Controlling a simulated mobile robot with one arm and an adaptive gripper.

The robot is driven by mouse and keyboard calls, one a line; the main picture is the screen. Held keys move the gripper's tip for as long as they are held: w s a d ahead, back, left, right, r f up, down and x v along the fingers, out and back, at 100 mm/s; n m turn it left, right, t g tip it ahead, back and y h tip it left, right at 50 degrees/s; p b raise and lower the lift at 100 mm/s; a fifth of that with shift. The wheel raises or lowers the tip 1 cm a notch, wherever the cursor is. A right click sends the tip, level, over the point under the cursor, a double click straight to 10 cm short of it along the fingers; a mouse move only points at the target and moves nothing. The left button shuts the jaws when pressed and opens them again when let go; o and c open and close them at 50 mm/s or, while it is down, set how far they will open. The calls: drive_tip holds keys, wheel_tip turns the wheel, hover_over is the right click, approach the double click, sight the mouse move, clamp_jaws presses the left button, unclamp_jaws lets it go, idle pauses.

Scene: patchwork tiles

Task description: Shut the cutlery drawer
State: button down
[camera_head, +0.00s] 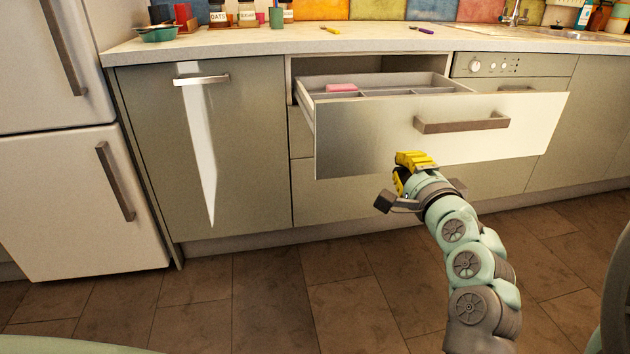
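The cutlery drawer (350,137) is pulled well out from the cabinet under the counter. Its wide front has a brown bar handle (462,123) on the right half. Inside is a grey divided tray (395,81) with a pink item (341,88) in its left part. My gripper (405,163), yellow at the end, is in front of the drawer front, near its lower edge and to the left of the handle. I cannot tell whether it touches the front. Its fingers are small and partly hidden, so their opening is unclear.
A white fridge (70,190) stands at the left, beside a closed cabinet door (150,150). An oven or dishwasher panel (515,64) is right of the drawer. The countertop (250,42) holds jars, a green bowl (156,33) and small utensils. The tiled floor in front is clear.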

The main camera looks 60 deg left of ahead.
sight(384, 145)
drive_tip(key=b+x, duration=0.1)
drive_tip(key=x, duration=0.6)
drive_tip(key=shift+a+f, duration=0.1)
drive_tip(key=shift+a, duration=0.1)
